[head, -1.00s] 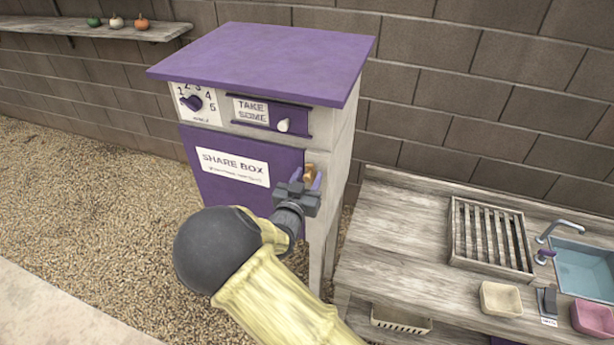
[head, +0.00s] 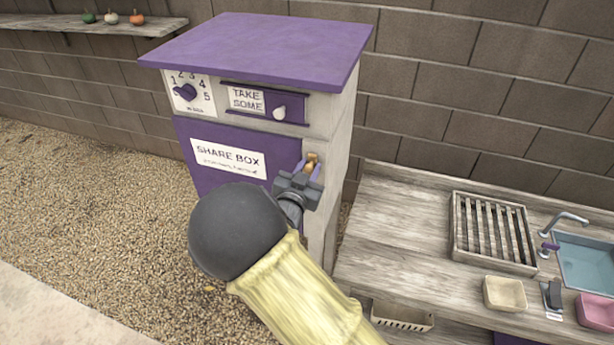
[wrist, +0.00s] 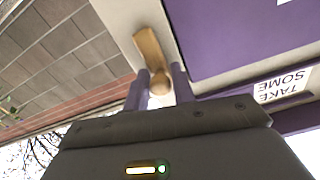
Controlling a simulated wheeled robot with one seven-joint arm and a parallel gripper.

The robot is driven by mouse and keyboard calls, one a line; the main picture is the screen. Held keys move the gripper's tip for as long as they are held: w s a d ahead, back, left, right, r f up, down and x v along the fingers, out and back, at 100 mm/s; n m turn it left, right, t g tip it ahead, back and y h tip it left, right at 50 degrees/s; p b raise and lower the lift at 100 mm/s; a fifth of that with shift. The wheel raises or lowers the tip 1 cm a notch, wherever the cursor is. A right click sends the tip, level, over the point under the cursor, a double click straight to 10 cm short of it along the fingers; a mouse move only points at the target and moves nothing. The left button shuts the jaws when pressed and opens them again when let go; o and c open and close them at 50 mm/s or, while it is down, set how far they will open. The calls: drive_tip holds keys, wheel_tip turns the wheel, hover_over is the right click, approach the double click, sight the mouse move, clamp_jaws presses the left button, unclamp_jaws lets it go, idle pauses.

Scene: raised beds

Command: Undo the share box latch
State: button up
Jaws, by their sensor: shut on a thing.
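The share box (head: 325,140) is a pale cabinet with a purple roof and a purple door (head: 195,180) carrying a "SHARE BOX" sign. Its latch (head: 312,158) is a small wooden bar on the pale frame at the door's right edge. In the wrist view the latch (wrist: 150,48) runs slanted near the purple door edge, with its rounded end between my two purple fingers. My gripper (head: 308,171) is shut on the latch; it also shows in the wrist view (wrist: 160,80). The gripper body hides the latch's lower part in the head view.
Above the door are a numbered dial (head: 186,92) and a "TAKE SOME" slider (head: 279,111). A wooden counter (head: 385,235) with a slatted rack (head: 493,232) and a sink (head: 585,262) stands close on the right. Gravel lies open on the left.

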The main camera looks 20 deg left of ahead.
drive_tip(key=shift+o, duration=0.2)
drive_tip(key=shift+a+m+b, duration=0.1)
drive_tip(key=shift+m+b, duration=0.25)
drive_tip(key=shift+m, duration=0.05)
drive_tip(key=shift+r, duration=0.1)
drive_tip(key=o, duration=0.8)
drive_tip(key=shift+s, duration=0.1)
drive_tip(key=shift+s, duration=0.25)
drive_tip(key=s+b, duration=0.4)
drive_tip(key=s, duration=1.2)
drive_tip(key=shift+s+a+b, duration=0.2)
drive_tip(key=shift+s+b, duration=0.15)
drive_tip(key=shift+b, duration=0.05)
drive_tip(key=shift+s, duration=0.1)
